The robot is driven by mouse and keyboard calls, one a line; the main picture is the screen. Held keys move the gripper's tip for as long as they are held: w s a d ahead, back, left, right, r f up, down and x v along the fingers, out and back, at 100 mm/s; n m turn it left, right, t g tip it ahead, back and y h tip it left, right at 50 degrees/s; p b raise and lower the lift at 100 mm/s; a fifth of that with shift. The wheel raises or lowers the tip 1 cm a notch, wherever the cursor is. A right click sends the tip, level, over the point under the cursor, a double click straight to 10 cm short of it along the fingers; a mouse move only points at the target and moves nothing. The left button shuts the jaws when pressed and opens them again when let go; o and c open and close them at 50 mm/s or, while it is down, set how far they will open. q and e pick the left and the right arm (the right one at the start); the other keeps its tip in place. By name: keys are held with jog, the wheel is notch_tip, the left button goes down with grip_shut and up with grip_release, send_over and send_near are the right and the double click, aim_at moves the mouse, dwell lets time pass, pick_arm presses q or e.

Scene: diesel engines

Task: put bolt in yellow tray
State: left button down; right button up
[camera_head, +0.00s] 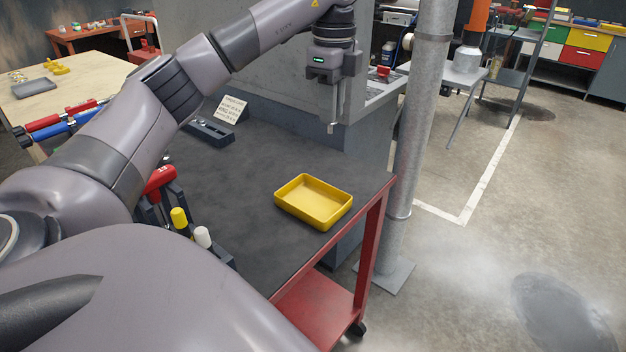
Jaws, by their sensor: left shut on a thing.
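The yellow tray (301,207) lies empty on the dark top of the red cart, near its right edge. My left gripper (334,118) points down from the upper middle, above the far right part of the cart top and beyond the tray. It is shut on a small grey piece at its fingertips, which looks like the bolt (331,128). The bolt is too small to see in detail. The gripper and bolt are apart from the tray. My right gripper is not in view.
A round metal post (415,130) stands close to the cart's right side. A grey holder (208,133) and a printed sign (230,108) stand at the cart's far left. Tools with red, yellow and white handles (180,218) stand at the near left. The middle cart top is clear.

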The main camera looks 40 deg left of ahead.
pick_arm(q)
jog(key=shift+a+n, duration=0.2)
jog(key=shift+n, duration=0.2)
jog(key=shift+s+f, duration=0.1)
jog(key=shift+f, duration=0.05)
notch_tip(320, 180, down, 3)
jog(key=shift+f+b, duration=0.1)
jog(key=shift+b, duration=0.8)
send_near(325, 211)
jog(key=shift+f+p, duration=0.4)
jog(key=shift+f, duration=1.7)
jog(key=shift+f, duration=0.1)
jog(key=c, duration=1)
grip_release()
jog(key=shift+c, duration=0.2)
